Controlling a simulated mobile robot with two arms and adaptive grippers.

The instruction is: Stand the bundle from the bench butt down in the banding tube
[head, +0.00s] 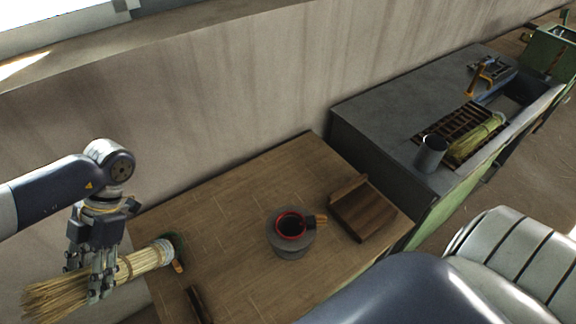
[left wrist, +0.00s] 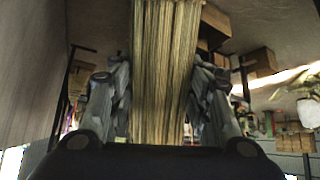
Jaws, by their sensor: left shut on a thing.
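My left gripper (head: 102,284) is shut around a straw bundle (head: 140,262) above the left end of the wooden bench (head: 235,195). The bundle lies roughly level, its loose straw toward the lower left and its paler bound end toward the right. In the left wrist view the bundle's straw (left wrist: 165,70) runs between the two fingers (left wrist: 162,125). A grey tube (head: 291,246) with a red ring (head: 290,224) at its dark open mouth stands upright on the bench, right of the bundle and apart from it. My right gripper is not in view.
A wooden block (head: 365,212) lies right of the tube. A grey counter (head: 390,110) holds a cup (head: 432,153), a greenish bundle (head: 475,138) and a blue tool (head: 492,80).

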